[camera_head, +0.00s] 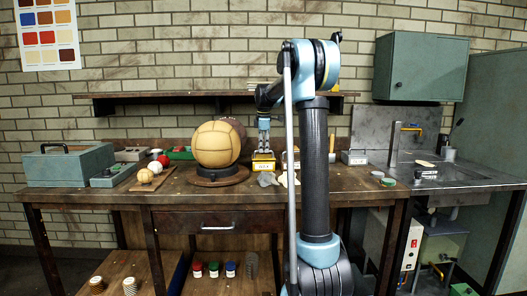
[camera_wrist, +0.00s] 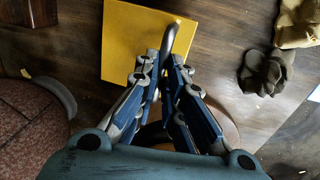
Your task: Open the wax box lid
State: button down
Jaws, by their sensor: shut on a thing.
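The wax box (camera_head: 263,166) is a small yellow box with a pale label on its front, on the workbench right of the large tan ball. Its yellow lid (camera_wrist: 125,45) fills the upper middle of the wrist view, and a curved grey handle (camera_wrist: 170,34) rises from it. My gripper (camera_head: 264,146) points down over the box. In the wrist view its blue-and-grey fingers (camera_wrist: 166,64) are closed together at the handle, partly hiding it. The lid appears to lie flat on the box; any small gap is too small to tell.
A large tan leather ball (camera_head: 216,144) sits on a round dark stand (camera_head: 221,178) left of the box. A green toolbox (camera_head: 70,165) stands at the far left, and a sink is at the right.

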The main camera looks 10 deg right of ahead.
jog(key=shift+w+r+g, duration=0.45)
jog(key=shift+w+g, duration=0.05)
jog(key=shift+w+r, duration=0.15)
jog(key=shift+r, duration=0.15)
jog(key=w+r, duration=0.2)
jog(key=w, duration=1)
jog(key=shift+d+r, duration=0.2)
jog(key=shift+d, duration=0.25)
jog(key=shift+w, duration=0.2)
jog(key=c, duration=1.7)
grip_release()
